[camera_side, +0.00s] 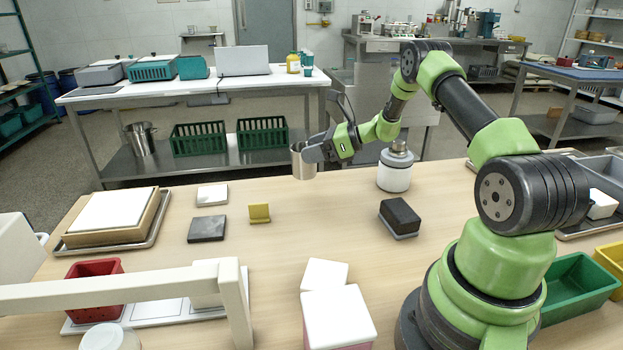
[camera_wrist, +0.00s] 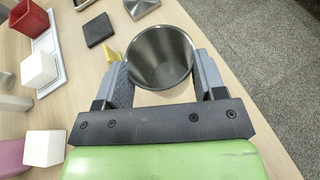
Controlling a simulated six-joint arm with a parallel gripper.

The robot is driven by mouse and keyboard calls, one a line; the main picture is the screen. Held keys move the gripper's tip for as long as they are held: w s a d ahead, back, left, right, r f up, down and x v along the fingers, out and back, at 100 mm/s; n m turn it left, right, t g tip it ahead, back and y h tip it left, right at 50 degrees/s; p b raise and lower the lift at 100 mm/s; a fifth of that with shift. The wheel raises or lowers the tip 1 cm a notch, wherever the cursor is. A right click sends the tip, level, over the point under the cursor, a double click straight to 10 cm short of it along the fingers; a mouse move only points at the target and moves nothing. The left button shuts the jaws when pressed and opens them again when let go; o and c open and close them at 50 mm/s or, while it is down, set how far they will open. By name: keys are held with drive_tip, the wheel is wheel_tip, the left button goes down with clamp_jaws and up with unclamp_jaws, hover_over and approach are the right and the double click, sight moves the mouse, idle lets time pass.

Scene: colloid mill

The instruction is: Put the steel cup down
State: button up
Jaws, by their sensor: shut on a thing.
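The steel cup (camera_side: 303,161) is a plain grey metal cylinder, upright and held above the far side of the wooden table (camera_side: 330,215) in the side view. In the wrist view I look down into the open mouth of the cup (camera_wrist: 160,58), which looks empty. My gripper (camera_side: 308,153) is shut on the cup, with one finger on each side of its wall; the fingers also show in the wrist view (camera_wrist: 160,80). The cup's underside and its exact height over the table cannot be told.
A white and grey canister (camera_side: 395,170) stands to the right of the cup. A black block (camera_side: 399,217) sits nearer. The table middle is clear.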

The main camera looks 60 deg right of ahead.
sight(314, 170)
drive_tip(key=shift+f, duration=2.95)
drive_tip(key=o, duration=1)
drive_tip(key=shift+f, duration=0.1)
